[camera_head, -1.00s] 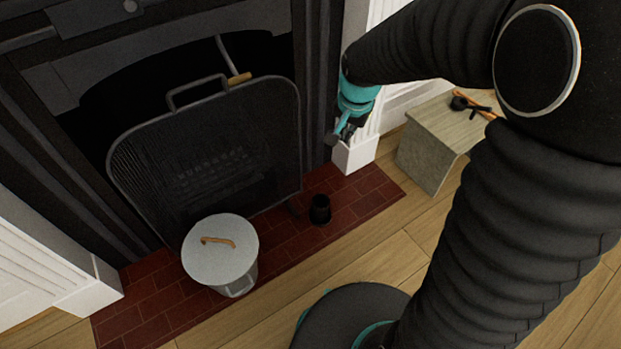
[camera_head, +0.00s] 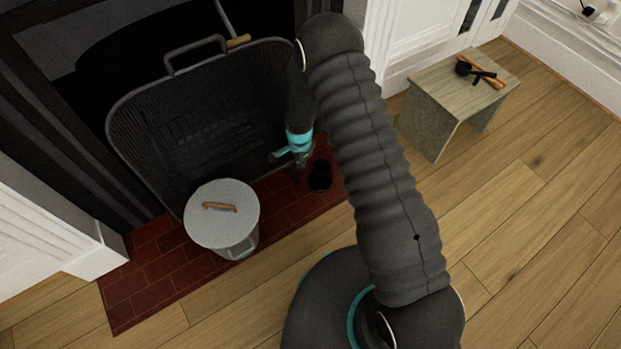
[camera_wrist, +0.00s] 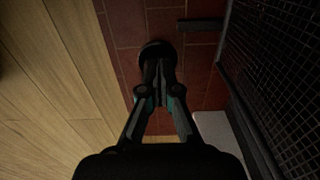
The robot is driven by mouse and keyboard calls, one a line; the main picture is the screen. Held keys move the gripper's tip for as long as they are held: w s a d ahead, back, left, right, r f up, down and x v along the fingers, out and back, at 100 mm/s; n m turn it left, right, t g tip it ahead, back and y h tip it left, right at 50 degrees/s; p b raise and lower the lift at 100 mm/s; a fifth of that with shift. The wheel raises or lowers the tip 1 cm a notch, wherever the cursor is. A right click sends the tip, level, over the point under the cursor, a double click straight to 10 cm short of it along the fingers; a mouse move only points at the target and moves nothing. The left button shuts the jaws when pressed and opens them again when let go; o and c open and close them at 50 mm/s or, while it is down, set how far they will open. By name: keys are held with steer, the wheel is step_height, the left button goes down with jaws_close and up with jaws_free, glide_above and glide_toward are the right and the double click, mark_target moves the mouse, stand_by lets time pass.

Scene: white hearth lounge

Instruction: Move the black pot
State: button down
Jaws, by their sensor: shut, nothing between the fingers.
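The black pot (camera_head: 320,175) is a small dark cup-like vessel standing upright on the red brick hearth, right of the lidded bin. In the wrist view the pot (camera_wrist: 155,48) shows just beyond my fingertips, partly hidden by them. My gripper (camera_head: 302,172) points down close by the pot's left side in the head view. In the wrist view my gripper (camera_wrist: 158,68) has its fingers together with nothing between them. I cannot tell whether the fingertips touch the pot.
A grey bin (camera_head: 222,215) with a wooden-handled lid stands left on the brick hearth (camera_head: 150,275). A mesh fire screen (camera_head: 205,120) stands behind. A small stool (camera_head: 440,100) carrying dark and wooden utensils (camera_head: 482,72) is at right. The wooden floor (camera_head: 520,220) is clear.

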mark_target(321, 175)
steer(key=f, duration=1.1)
steer(key=shift+s+a+f, duration=0.15)
steer(key=shift+s, duration=0.1)
steer(key=shift+w+d+f, duration=0.15)
steer(key=shift+w+d, duration=0.25)
steer(key=shift+d, duration=0.2)
steer(key=shift+w+d+f, duration=0.1)
steer(key=shift+w+d, duration=0.3)
steer(key=shift+d, duration=0.2)
steer(key=shift+w+d, duration=0.3)
steer(key=shift+d, duration=0.2)
